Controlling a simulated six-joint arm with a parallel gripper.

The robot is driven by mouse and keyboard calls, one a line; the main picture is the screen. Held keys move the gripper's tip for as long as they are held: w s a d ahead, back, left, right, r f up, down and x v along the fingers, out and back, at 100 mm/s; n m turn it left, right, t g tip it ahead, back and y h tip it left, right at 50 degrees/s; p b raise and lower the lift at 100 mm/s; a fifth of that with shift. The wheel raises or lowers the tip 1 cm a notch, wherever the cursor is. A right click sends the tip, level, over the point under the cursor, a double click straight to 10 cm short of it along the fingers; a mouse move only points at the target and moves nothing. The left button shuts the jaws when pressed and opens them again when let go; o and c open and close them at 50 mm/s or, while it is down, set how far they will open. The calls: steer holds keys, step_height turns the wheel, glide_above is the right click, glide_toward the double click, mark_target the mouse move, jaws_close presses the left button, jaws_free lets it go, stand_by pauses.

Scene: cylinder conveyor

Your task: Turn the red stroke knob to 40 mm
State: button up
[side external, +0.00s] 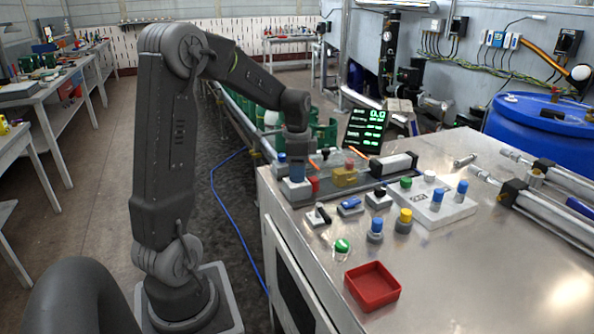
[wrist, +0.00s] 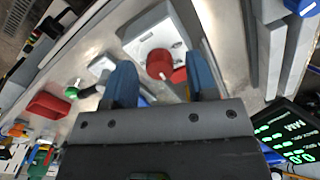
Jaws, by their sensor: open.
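The red knob (wrist: 159,61), with a white pointer line, sits on a pale box (wrist: 150,36) in the wrist view. My gripper (wrist: 158,68) is open, with one blue finger on each side of the knob in that view. I cannot tell whether either finger touches it. In the side view my gripper (side external: 297,171) points down low over the small box at the bench's far left corner, where a red piece (side external: 313,184) shows beside the fingers. The screen (side external: 363,130) reads 0.0 at the top; it also shows in the wrist view (wrist: 288,135).
Close by on the steel bench are a yellow block (side external: 344,177), a blue switch (side external: 350,204), a black-knobbed lever (side external: 321,214) and a green button (side external: 342,246). A red tray (side external: 372,297) is at the front.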

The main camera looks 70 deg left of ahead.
steer(key=shift+f, duration=0.25)
steer(key=c, duration=0.9)
